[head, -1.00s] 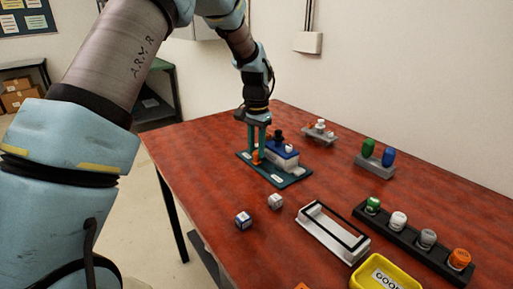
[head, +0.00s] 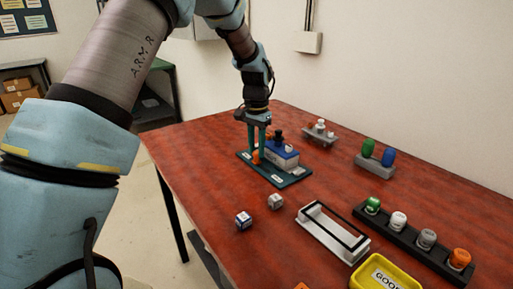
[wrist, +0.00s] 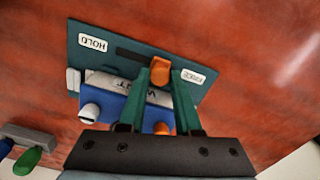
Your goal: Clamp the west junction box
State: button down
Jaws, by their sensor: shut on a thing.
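The junction box (head: 285,158) is grey-white with a blue top and sits on a teal baseplate (head: 294,181) near the table's far left side. In the wrist view its blue top (wrist: 120,103) carries a white knob and an orange knob; its label is partly hidden by a finger. An orange slider handle (wrist: 160,70) stands at a dark slot (wrist: 130,55) between labels reading HOLD (wrist: 93,43) and apparently FREE (wrist: 193,76). The handle is at the FREE end. My gripper (head: 257,149) points down beside the box, its fingers shut on the orange handle.
A grey stand with green and blue pieces (head: 375,155) and a small grey fixture (head: 319,134) stand behind. Two small cubes (head: 243,220), a white frame (head: 333,232), a dark rack of knobs (head: 414,239) and a yellow tray (head: 384,274) lie nearer. Red table is bare at left.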

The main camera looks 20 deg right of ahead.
jog(key=shift+s+d, duration=0.25)
jog(key=shift+s, duration=0.95)
jog(key=shift+s+d, duration=0.25)
jog(key=shift+s, duration=0.95)
jog(key=c, duration=0.6)
grip_release()
notch_tip(320, 180, up, 11)
jog(key=b, duration=0.2)
